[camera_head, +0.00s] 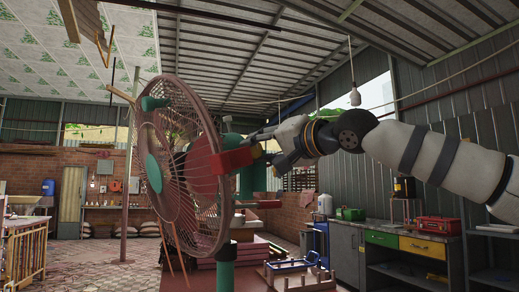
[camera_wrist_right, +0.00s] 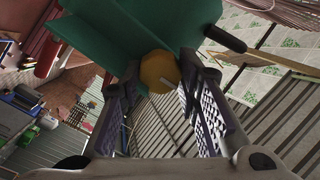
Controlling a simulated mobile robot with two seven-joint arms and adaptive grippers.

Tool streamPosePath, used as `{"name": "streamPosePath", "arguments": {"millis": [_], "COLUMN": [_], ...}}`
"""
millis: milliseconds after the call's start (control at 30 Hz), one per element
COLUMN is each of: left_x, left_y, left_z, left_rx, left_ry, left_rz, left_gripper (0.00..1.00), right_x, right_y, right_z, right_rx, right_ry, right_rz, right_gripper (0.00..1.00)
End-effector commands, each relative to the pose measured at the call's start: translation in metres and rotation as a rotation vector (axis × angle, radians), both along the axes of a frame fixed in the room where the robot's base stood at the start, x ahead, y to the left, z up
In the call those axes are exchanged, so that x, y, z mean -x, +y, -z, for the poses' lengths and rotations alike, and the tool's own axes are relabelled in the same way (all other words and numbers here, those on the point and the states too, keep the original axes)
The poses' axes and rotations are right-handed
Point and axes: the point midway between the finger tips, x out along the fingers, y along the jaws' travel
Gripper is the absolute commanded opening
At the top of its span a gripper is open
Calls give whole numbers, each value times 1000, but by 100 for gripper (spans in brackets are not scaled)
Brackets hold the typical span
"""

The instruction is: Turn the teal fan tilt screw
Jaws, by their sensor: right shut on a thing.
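The fan (camera_head: 205,175) stands in the middle of the head view, with a pinkish wire cage, teal hub, red motor housing and teal stand. Its tilt screw shows in the right wrist view as a round yellow knob (camera_wrist_right: 158,70) with a small pale bar, against a teal bracket (camera_wrist_right: 135,30). My right gripper (camera_head: 263,146) reaches in from the right behind the red housing. In the right wrist view its two fingers (camera_wrist_right: 158,88) are on either side of the knob, shut on it. In the head view the knob is mostly hidden. My left gripper is out of view.
A grey workbench (camera_head: 350,250) with green and yellow drawers stands at the right, with a red toolbox (camera_head: 438,225) on it. A bulb (camera_head: 354,97) hangs near my right arm. Brick-paved floor (camera_head: 110,262) is clear to the left.

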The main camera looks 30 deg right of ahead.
Motion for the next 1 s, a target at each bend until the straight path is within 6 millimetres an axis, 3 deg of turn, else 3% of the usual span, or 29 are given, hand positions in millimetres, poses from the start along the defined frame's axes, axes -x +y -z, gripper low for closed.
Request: {"name": "streamPosePath", "arguments": {"millis": [600, 633, 700, 1000], "left_x": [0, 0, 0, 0], "left_y": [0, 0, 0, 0], "left_z": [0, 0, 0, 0], "left_rx": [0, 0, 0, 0], "left_ry": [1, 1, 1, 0], "left_rz": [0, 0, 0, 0], "left_gripper": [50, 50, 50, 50], "right_x": [0, 0, 0, 1], "right_y": [0, 0, 0, 0], "right_z": [1, 1, 1, 0], "right_rx": [-38, -38, -38, -38], "right_ry": [8, 8, 8, 7], "right_rz": [-1, -1, -1, -1], "right_gripper": [2, 32, 48, 50]}}
